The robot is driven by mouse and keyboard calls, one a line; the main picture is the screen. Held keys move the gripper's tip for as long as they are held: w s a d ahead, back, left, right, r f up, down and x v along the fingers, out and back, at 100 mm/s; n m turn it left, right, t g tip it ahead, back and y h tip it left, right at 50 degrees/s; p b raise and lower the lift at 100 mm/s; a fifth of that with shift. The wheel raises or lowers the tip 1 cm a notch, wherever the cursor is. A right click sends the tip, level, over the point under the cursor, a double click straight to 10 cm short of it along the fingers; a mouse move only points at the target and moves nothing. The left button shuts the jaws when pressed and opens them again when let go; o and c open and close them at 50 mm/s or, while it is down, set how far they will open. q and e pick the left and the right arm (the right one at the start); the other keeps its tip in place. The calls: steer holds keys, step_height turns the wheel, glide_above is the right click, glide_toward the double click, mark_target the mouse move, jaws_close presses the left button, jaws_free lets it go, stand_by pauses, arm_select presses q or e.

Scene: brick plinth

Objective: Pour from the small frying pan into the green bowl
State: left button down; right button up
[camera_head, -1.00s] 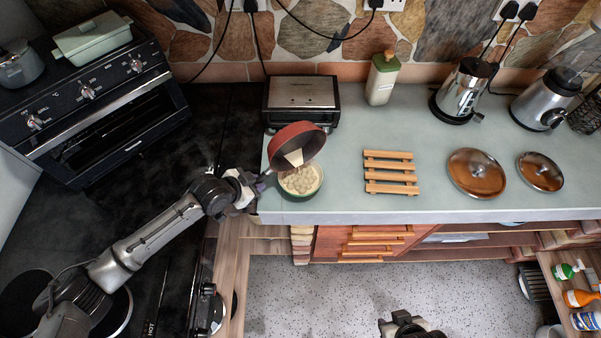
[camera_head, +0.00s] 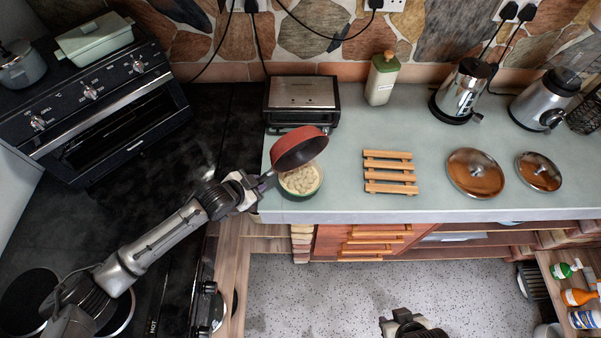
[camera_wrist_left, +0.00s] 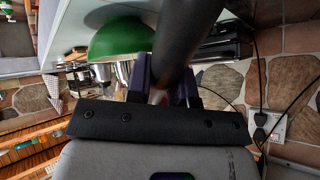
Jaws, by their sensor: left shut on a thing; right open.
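The small red frying pan (camera_head: 300,146) is tilted above the green bowl (camera_head: 301,194), its dark inside facing down toward the bowl. The bowl stands on the counter near its left end and holds pale, lumpy contents. My left gripper (camera_head: 262,184) is shut on the pan's dark handle. In the left wrist view the gripper (camera_wrist_left: 165,92) grips the dark handle (camera_wrist_left: 182,40), with the green bowl (camera_wrist_left: 120,38) beside it. My right gripper (camera_head: 402,318) is at the bottom edge, over the floor, away from both; its fingertips are hard to make out.
A black and silver appliance (camera_head: 302,95) stands behind the pan. A slatted wooden trivet (camera_head: 389,172) and two round lids (camera_head: 475,173) lie to the right on the counter. A green-topped canister (camera_head: 382,80) stands at the back. Counter between bowl and trivet is clear.

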arm_select(q)
steer(key=shift+r+t, duration=0.1)
steer(key=shift+t, duration=0.3)
stand_by(0.3)
